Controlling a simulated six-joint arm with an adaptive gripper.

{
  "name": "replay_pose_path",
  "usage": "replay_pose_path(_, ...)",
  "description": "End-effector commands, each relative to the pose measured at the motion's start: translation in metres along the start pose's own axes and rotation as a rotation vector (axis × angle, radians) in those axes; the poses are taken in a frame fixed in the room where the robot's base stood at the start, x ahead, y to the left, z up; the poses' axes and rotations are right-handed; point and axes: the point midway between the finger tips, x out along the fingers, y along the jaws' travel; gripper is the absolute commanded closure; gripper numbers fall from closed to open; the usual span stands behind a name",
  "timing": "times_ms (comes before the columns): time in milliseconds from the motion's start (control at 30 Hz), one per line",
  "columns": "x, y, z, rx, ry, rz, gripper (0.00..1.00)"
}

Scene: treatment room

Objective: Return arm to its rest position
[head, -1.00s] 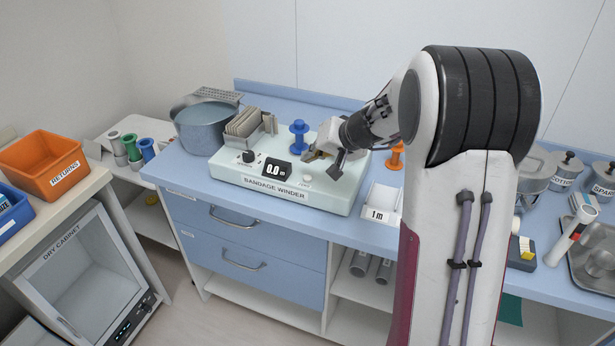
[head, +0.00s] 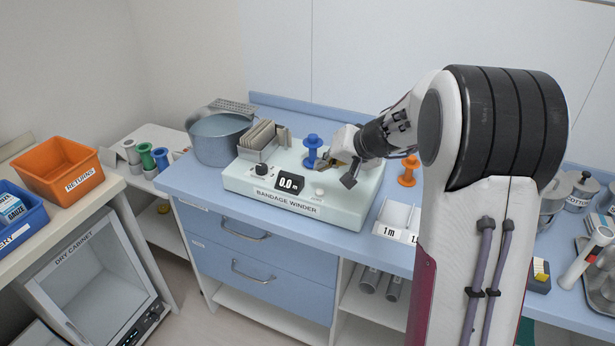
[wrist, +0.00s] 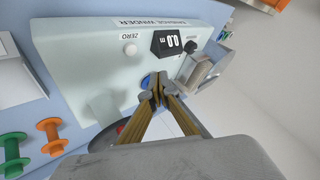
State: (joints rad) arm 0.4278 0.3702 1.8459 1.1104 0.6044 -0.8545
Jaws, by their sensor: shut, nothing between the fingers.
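My gripper (head: 343,167) is shut and empty. It is in the air over the right part of the bandage winder (head: 236,182), a pale box whose display reads 0.0. A blue spool (head: 312,150) stands upright on the winder, just left of my gripper in the head view. In the wrist view my gripper's fingers (wrist: 157,84) are together in front of the blue spool (wrist: 147,80), which they mostly hide. I cannot tell whether they touch it. My upper arm covers the right part of the counter in the head view.
A grey pot (head: 220,140) stands left of the winder, with a metal card holder (head: 262,155) on the winder. An orange spool (head: 408,172) and a white 1 m tray (head: 396,216) are to the right. An orange returns bin (head: 58,172) is far left.

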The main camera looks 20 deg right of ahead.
Motion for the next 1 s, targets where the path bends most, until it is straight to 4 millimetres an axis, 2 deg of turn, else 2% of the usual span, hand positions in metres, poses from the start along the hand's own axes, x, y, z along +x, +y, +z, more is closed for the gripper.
replay_pose_path(333, 0.0, -0.001, 0.001, 0.042, -0.004, -0.003, 1.0)
replay_pose_path(467, 0.001, 0.0, 0.011, 0.085, -0.035, 0.0, 1.0)
replay_pose_path(667, -0.003, 0.01, 0.055, 0.14, -0.145, 0.036, 1.0)
replay_pose_path(1000, -0.048, -0.004, 0.126, 0.123, -0.294, 0.116, 1.0)
